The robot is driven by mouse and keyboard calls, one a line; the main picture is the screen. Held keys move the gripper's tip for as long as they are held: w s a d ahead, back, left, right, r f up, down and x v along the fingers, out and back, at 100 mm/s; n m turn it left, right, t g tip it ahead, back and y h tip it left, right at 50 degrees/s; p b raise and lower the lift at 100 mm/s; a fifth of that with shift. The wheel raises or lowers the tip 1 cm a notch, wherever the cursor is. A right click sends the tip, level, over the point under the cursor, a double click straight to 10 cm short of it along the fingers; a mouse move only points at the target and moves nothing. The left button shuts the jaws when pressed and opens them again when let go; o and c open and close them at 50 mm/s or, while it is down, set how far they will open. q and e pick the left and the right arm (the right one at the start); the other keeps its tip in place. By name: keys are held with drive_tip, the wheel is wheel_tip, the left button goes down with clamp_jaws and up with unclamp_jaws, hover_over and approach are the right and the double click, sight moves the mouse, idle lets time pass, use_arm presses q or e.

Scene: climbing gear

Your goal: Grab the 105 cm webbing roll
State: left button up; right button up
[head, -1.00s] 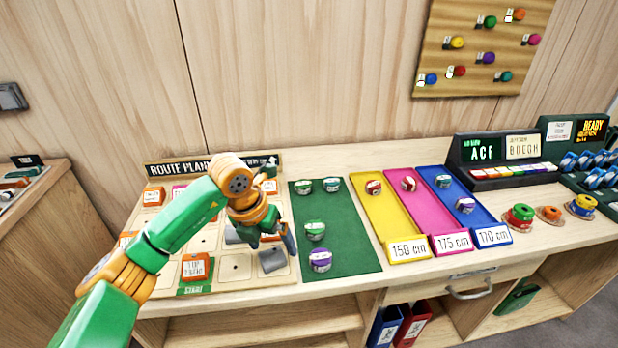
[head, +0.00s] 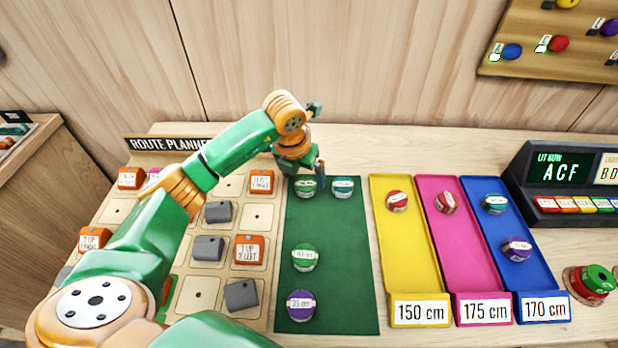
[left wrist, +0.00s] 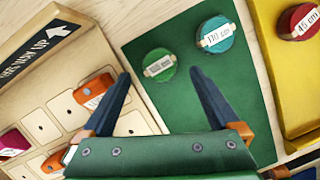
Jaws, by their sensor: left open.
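A green webbing roll (left wrist: 160,65) lies at the back left of the green mat; its label is too blurred to read surely as 105 cm. In the head view the gripper (head: 318,172) hangs over the mat's back edge. My right gripper is not in view.
On the green mat (head: 350,270) lie another green roll (head: 304,257) and a purple roll (head: 301,305). Yellow (head: 410,265), pink (head: 470,262) and blue trays (head: 530,285) stand to the right, holding rolls. The route planner board (head: 200,295) with blocks lies left.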

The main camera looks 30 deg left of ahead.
sight(306, 183)
use_arm(q)
drive_tip(key=x, duration=0.3)
drive_tip(key=shift+w+f, duration=0.15)
drive_tip(key=shift+f, duration=0.15)
drive_tip(key=shift+w+f, duration=0.1)
drive_tip(key=shift+w, duration=0.05)
drive_tip(key=shift+s, duration=0.2)
drive_tip(key=c, duration=1.1)
drive_tip(key=shift+w, duration=0.1)
drive_tip(key=c, duration=0.4)
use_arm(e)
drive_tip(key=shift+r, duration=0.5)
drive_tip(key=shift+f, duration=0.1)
